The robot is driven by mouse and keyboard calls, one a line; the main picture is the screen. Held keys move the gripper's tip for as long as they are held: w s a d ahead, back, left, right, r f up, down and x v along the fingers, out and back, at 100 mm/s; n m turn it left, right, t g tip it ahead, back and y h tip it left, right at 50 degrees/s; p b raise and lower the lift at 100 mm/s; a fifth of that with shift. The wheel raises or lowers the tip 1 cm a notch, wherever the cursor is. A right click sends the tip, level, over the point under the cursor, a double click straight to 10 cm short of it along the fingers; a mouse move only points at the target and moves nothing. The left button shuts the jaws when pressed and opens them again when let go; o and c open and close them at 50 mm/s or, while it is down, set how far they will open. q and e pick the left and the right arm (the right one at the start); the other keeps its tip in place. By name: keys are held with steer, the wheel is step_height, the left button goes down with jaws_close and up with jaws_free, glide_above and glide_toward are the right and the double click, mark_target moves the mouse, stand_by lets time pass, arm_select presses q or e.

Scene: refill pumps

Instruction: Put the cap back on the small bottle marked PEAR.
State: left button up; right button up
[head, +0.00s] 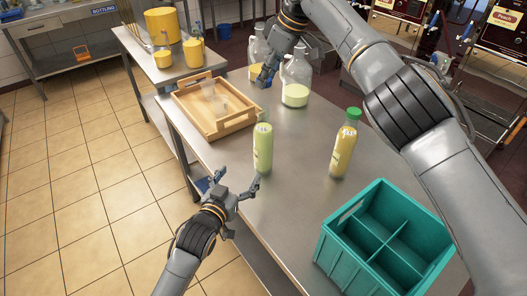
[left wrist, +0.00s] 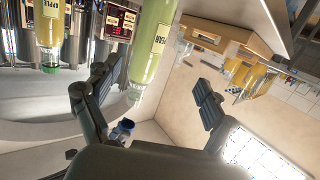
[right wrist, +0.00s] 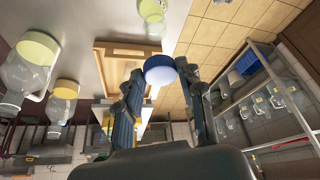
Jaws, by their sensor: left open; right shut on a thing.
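The small PEAR bottle (head: 263,148) stands upright and uncapped on the steel table, filled with pale green liquid. Its label shows upside down in the left wrist view (left wrist: 160,40), and its clear neck in the right wrist view (right wrist: 153,10). My left gripper (head: 238,184) is open beside the bottle, at the table's near left edge, with no finger clearly touching it. My right gripper (head: 265,80) is shut on a blue cap (right wrist: 160,69) above the table, behind the bottle and apart from it. The cap is partly hidden by the fingers in the head view.
A wooden tray (head: 247,120) with clear items lies behind left of the bottle. Large jugs (head: 295,94) stand behind. A green-capped APPLE bottle (head: 344,150) stands to the right. A teal divided crate (head: 335,262) is front right. The table between the two small bottles is clear.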

mark_target(264, 134)
arm_select(q)
steer(key=shift+m+t+h, duration=0.4)
steer(key=shift+t+h, duration=0.3)
steer(key=shift+h, duration=0.1)
steer(key=w+r, duration=0.1)
steer(key=d+r, duration=0.1)
steer(key=w+d+r, duration=0.1)
steer(key=r, duration=0.1)
steer(key=shift+w+d, duration=0.1)
steer(key=shift+w, duration=0.2)
arm_select(e)
steer(key=shift+a, duration=0.1)
steer(key=shift+s, duration=0.1)
arm_select(q)
steer(key=x, duration=1.2)
jaws_close()
arm_select(e)
steer(key=shift+f, duration=2.45)
steer(key=shift+f, duration=0.1)
steer(key=shift+f, duration=0.8)
